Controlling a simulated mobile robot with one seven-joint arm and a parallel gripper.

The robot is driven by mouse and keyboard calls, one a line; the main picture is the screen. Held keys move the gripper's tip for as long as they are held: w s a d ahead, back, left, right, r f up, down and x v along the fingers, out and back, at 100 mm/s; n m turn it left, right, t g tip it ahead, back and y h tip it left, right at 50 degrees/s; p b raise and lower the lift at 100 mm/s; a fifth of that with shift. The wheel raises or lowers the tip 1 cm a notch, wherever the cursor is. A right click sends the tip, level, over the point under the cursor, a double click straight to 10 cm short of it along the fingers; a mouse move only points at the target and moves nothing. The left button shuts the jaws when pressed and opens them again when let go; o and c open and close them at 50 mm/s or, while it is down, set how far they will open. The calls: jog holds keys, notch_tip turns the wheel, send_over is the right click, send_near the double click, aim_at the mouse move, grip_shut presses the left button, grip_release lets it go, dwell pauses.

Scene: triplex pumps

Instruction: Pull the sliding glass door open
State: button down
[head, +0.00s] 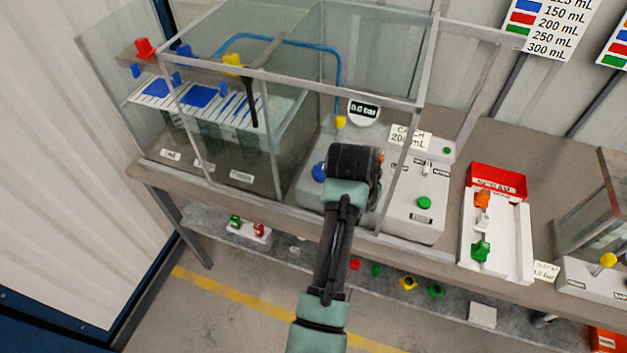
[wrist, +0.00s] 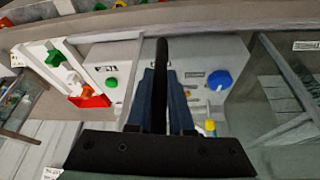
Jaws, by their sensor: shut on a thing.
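The sliding glass door (head: 398,172) is a clear pane in a pale grey frame on the front of the glass enclosure. Its pale upright also shows in the wrist view (wrist: 134,82), left of the fingers. My gripper (wrist: 163,72) is shut on a dark upright bar, the door handle (wrist: 162,48), whose end stands out beyond the fingertips. In the head view my dark wrist is at the front of the enclosure and hides the fingers and handle. I cannot tell how far the door stands open.
Left stands a glass tank (head: 222,150). Right are a white valve tray (head: 510,240) with a red box (head: 497,178) and another glass case.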

jog(key=s+d+p, duration=0.1)
jog(key=s+d, duration=0.2)
jog(key=d, duration=0.6)
jog(key=s+d+p, duration=0.1)
jog(key=s+d, duration=0.2)
jog(key=d, duration=0.5)
jog(key=shift+s+d, duration=0.25)
jog(key=shift+d, duration=0.15)
jog(key=c, duration=0.8)
grip_release()
jog(key=shift+r, duration=0.15)
jog(key=b+v, duration=0.2)
jog(key=v, duration=1)
jog(key=shift+s+r, duration=0.15)
jog(key=shift+r, duration=0.2)
jog(key=shift+a, duration=0.15)
